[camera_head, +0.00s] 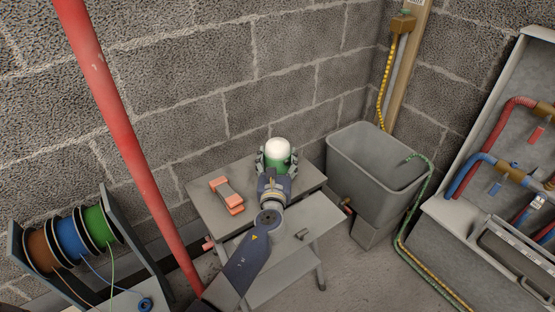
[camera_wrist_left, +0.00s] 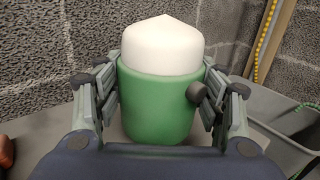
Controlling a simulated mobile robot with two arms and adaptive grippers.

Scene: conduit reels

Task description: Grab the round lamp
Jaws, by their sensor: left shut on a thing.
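The round lamp (camera_head: 278,150) has a white domed top and a green cylindrical body. It stands upright at the back of a small grey table (camera_head: 204,197). My left gripper (camera_head: 276,162) is shut on the lamp, with a finger on each side of its green body. In the left wrist view the lamp (camera_wrist_left: 158,100) fills the middle, between the fingers of my left gripper (camera_wrist_left: 160,105). A dark round knob (camera_wrist_left: 198,93) sticks out from its right side. I cannot tell whether the base touches the tabletop. My right gripper does not show.
A grey bin (camera_head: 368,180) stands close on the right. A red pole (camera_head: 130,140) crosses on the left, near cable reels (camera_head: 72,238). A block wall is behind.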

